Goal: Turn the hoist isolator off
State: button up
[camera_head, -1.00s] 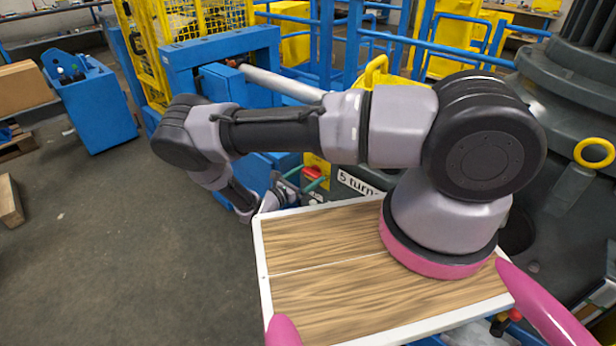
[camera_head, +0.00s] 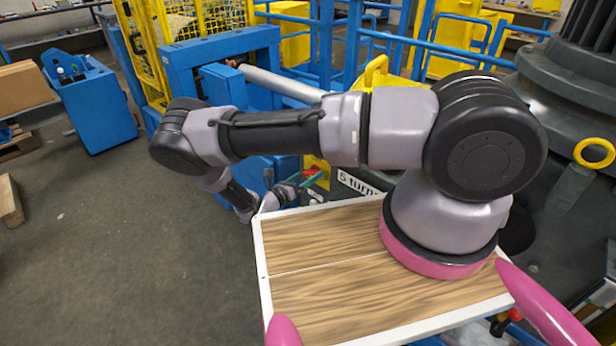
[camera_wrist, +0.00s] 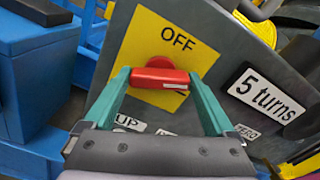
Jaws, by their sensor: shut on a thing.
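The hoist isolator is a red handle (camera_wrist: 165,78) with a round red hub, on a yellow plate (camera_wrist: 145,35) marked OFF in the wrist view. The handle lies crosswise below the word OFF, with a small white mark near its right end. My gripper (camera_wrist: 159,76) has its teal fingers at the two ends of the handle and is shut on it. In the head view my gripper (camera_head: 307,185) is small beyond the wooden tray, and the handle is mostly hidden there.
A "5 turns" label (camera_wrist: 267,93) is on the grey housing right of the plate. Partly covered labels, one reading UP (camera_wrist: 130,123), sit below. Blue machine frames (camera_head: 220,60) stand behind my arm. Open floor (camera_head: 120,240) lies at left.

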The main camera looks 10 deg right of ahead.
jog(key=n, duration=0.6)
jog(key=shift+n, duration=0.3)
jog(key=n, duration=0.6)
jog(key=shift+a+f+n, duration=0.1)
jog(key=shift+f+n, duration=0.05)
jog(key=shift+n, duration=0.15)
jog(key=o, duration=1.1)
jog(key=shift+c, duration=0.2)
jog(key=v, duration=1)
jog(key=shift+s+a, duration=0.25)
jog(key=shift+a, duration=0.1)
